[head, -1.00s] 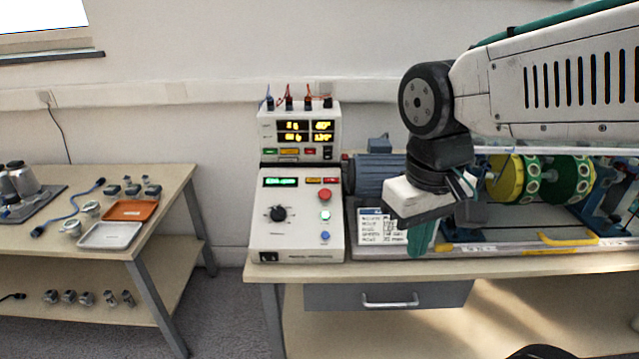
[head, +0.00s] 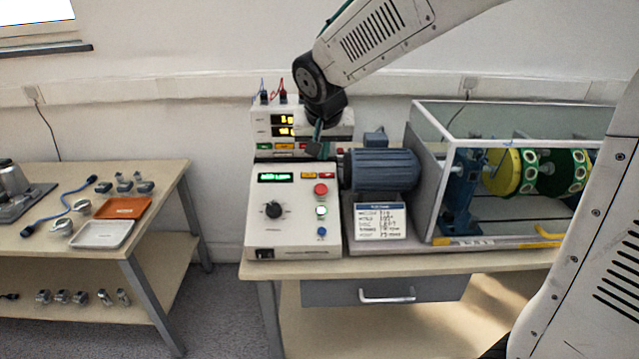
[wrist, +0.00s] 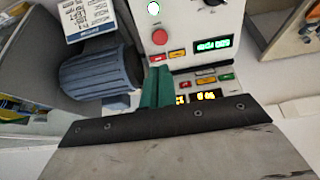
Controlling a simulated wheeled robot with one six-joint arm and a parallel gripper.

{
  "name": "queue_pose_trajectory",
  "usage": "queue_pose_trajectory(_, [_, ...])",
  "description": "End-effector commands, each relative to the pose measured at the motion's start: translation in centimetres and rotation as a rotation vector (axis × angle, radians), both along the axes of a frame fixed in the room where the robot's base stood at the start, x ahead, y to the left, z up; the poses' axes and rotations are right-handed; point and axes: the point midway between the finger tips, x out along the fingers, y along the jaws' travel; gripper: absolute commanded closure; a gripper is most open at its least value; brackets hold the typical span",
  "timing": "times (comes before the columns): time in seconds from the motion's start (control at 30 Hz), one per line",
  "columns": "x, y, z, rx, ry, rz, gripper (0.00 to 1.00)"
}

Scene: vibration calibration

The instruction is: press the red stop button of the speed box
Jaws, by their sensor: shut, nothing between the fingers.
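The speed box (head: 262,225) is a white sloped panel on the bench, with a black knob, a lit green display and a column of buttons. Its red stop button (head: 320,189) is at the top of that column; a lit green-white button and a blue one sit below. The red button also shows in the wrist view (wrist: 160,37), at the top middle. My gripper (head: 317,150) is shut and empty, its green fingers pointing down. It is above and behind the red button, apart from it. In the wrist view the green fingers (wrist: 157,72) end just short of the box's small red and orange lamps.
A meter box (head: 262,127) with yellow readouts stands behind the speed box, partly hidden by my arm. A blue motor (head: 382,171) and a placard (head: 380,222) are to the right, then a clear-walled rotor enclosure (head: 432,190). A side table (head: 165,190) holds trays and parts.

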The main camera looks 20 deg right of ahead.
Motion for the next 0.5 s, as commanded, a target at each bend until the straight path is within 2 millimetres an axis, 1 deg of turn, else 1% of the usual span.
queue_pose_trajectory(0.17, [0.0, 0.0, 0.0, -0.001, 0.002, 0.001, 1.00])
queue_pose_trajectory(0.27, [0.1, 0.0, -0.5, -0.001, 0.003, 0.001, 1.00])
queue_pose_trajectory(0.37, [0.6, -0.2, -1.5, -0.002, 0.005, 0.002, 1.00])
queue_pose_trajectory(0.5, [1.7, -0.6, -3.9, -0.003, 0.008, 0.002, 1.00])
